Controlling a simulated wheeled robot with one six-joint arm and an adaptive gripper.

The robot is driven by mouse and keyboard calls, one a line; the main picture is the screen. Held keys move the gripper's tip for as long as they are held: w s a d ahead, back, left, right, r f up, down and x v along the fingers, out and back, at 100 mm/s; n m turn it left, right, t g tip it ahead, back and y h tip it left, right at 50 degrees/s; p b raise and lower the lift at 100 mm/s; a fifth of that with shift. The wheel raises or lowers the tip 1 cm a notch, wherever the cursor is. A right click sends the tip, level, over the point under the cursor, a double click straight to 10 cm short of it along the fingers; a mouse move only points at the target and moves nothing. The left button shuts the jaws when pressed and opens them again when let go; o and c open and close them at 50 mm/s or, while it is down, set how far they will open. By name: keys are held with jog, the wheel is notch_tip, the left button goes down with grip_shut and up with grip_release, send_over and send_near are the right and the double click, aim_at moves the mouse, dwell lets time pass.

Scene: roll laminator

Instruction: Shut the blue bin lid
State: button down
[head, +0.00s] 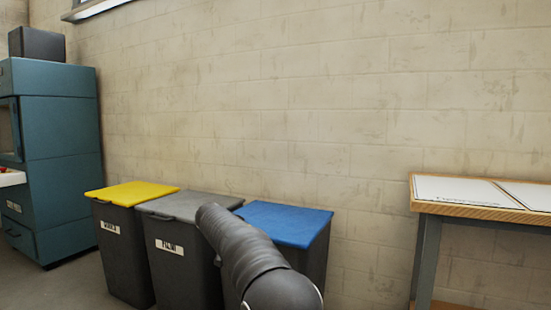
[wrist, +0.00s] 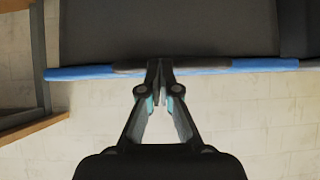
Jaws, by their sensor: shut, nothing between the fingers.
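The blue bin lid (head: 285,223) lies flat across the top of the right-hand dark grey bin (head: 318,262) in the head view. My arm hides its front left part. In the wrist view, which is upside down, the lid is a thin blue strip (wrist: 88,73) seen edge-on along the rim of the bin body (wrist: 165,30). My gripper (wrist: 160,66) is shut and empty, its fingertips overlapping a dark lip at the middle of the lid's edge. I cannot tell whether they touch it. The gripper is hidden in the head view.
A grey-lidded bin (head: 182,255) and a yellow-lidded bin (head: 122,245) stand to the left, lids down. A wooden-topped table (head: 440,208) with white sheets is on the right. A teal cabinet (head: 60,150) is at far left. A block wall (head: 300,110) is close behind the bins.

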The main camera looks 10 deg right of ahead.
jog(key=s+a+f, duration=0.1)
jog(key=s+a, duration=0.4)
jog(key=s, duration=0.3)
jog(key=s+d+f+n+g+y+p, duration=0.15)
jog(key=s+f+n+g, duration=0.25)
jog(key=s+f+n, duration=0.6)
jog(key=s+d+r+m+y+p, duration=0.1)
jog(key=s+d+r+p, duration=0.2)
jog(key=s, duration=0.9)
jog(key=s+d+r+m+y+p, duration=0.1)
jog(key=s+d+r+y+p, duration=0.1)
jog(key=s+d+r, duration=0.5)
jog(key=s+d+r+m+y+p, duration=0.1)
jog(key=s+d+r+p, duration=0.3)
jog(key=s, duration=1.4)
jog(key=shift+s+d+r+t, duration=0.25)
jog(key=shift+d+r+t, duration=0.15)
jog(key=shift+d+r, duration=0.75)
